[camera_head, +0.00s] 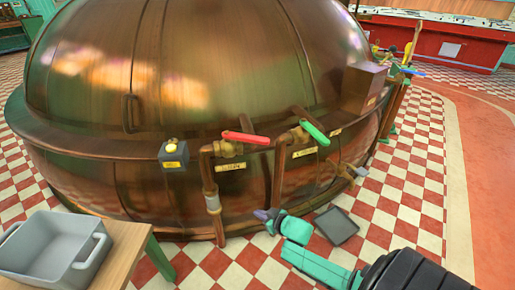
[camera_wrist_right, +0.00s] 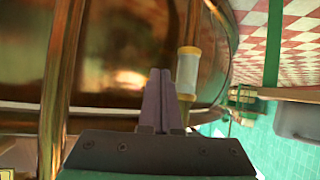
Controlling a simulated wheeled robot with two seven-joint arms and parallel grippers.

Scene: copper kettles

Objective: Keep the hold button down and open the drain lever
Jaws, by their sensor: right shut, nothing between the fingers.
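A grey-blue box with a yellow button (camera_head: 172,146) is fixed to the side of the big copper kettle (camera_head: 185,70). To its right a red lever (camera_head: 246,138) and a green lever (camera_head: 314,132) sit on brass valves over copper pipes. Their small yellow labels are too small to read, so I cannot tell which lever is the drain. My right gripper (camera_head: 264,214) is low, below both levers and near the pipes, touching neither lever nor button. In the right wrist view its purple fingers (camera_wrist_right: 161,88) are together and empty. My left gripper is out of view.
A copper pipe (camera_wrist_right: 60,80) and a pale sleeved pipe (camera_wrist_right: 188,70) flank the fingers in the wrist view. A dark tray (camera_head: 337,228) lies on the checkered floor. A grey bin (camera_head: 90,258) stands on a wooden table (camera_head: 122,255) at the lower left.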

